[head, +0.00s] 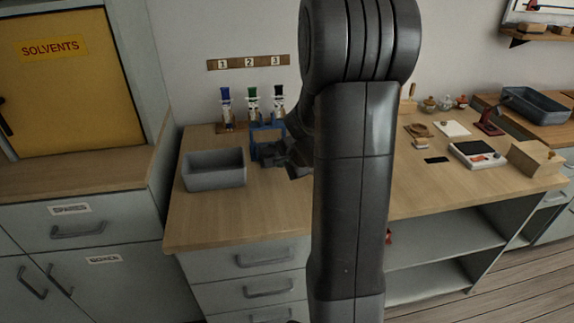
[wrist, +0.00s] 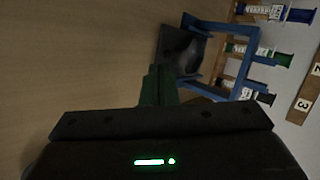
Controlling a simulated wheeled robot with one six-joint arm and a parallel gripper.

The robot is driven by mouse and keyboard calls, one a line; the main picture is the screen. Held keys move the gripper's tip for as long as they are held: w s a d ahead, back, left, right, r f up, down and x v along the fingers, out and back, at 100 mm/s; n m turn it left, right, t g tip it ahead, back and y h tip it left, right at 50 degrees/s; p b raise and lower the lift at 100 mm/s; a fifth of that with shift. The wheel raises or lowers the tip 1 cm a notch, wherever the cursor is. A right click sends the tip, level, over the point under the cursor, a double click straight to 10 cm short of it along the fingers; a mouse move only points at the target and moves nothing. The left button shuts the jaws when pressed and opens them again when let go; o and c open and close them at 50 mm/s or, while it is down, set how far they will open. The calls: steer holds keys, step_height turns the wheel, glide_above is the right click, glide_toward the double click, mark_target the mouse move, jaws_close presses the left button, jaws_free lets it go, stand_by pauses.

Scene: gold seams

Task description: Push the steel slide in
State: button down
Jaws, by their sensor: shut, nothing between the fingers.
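A blue frame (head: 256,139) stands on the wooden bench, left of my arm in the head view. The wrist view shows the same blue frame (wrist: 221,28) turned on its side. A dark grey plate (wrist: 181,48), which looks like the steel slide, sits at the frame's near side and sticks out from it. My gripper (wrist: 158,70) is shut and empty, its tips close to the plate; I cannot tell whether they touch it. In the head view my gripper (head: 295,163) is just right of the frame, and the slide is hard to make out.
A grey open bin (head: 214,169) stands left of the frame. Behind it are bottles with blue (head: 226,95), green (head: 252,97) and black (head: 279,96) tops, below a numbered strip (head: 248,62). A scale (head: 478,154) and a cardboard box (head: 536,158) stand far right.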

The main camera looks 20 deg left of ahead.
mark_target(277, 152)
steer(key=shift+w+a, duration=0.4)
steer(key=shift+a, duration=0.2)
steer(key=w+a, duration=0.1)
steer(key=w+p, duration=0.1)
steer(key=shift+w+a+r, duration=0.1)
steer(key=shift+w+a, duration=0.25)
steer(key=shift+w, duration=0.05)
steer(key=shift+w+r, duration=0.1)
